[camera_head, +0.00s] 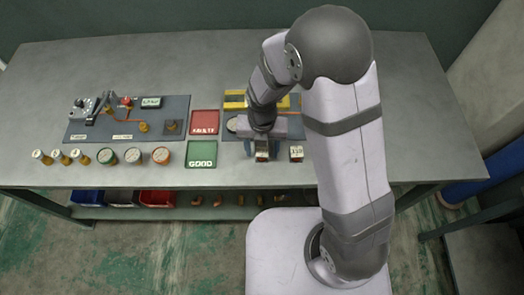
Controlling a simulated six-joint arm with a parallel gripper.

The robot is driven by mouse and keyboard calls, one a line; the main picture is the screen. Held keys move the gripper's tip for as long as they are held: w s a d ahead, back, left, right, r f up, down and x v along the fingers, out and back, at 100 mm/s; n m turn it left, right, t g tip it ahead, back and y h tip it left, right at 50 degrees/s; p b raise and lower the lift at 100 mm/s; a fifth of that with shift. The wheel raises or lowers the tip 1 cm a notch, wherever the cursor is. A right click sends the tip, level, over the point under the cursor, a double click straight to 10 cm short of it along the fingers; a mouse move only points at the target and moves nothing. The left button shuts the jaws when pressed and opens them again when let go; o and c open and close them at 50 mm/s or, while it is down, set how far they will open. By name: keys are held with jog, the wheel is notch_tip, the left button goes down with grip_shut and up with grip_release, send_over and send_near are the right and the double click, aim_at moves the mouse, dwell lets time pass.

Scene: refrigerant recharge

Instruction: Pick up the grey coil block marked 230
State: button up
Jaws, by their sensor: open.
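My gripper (262,147) is open and points down near the front edge of the table. A small block (262,155) with a pale label shows between its fingers; I cannot tell whether the fingers touch it. The arm hides much of this block, and its marking is too small to read. A second small block (296,152) with a pale marked top stands just right of the gripper. Its marking is too small to read with certainty. I cannot tell which block bears 230.
A red tray (204,131) and a green tray marked GOOD (201,163) lie left of the gripper. Several round cans and brass fittings stand in a row further left, before a dark mat (80,136) with valve equipment. The table's back left is clear.

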jog(key=shift+f, duration=0.65)
jog(key=c, duration=1.1)
jog(key=shift+r, duration=0.15)
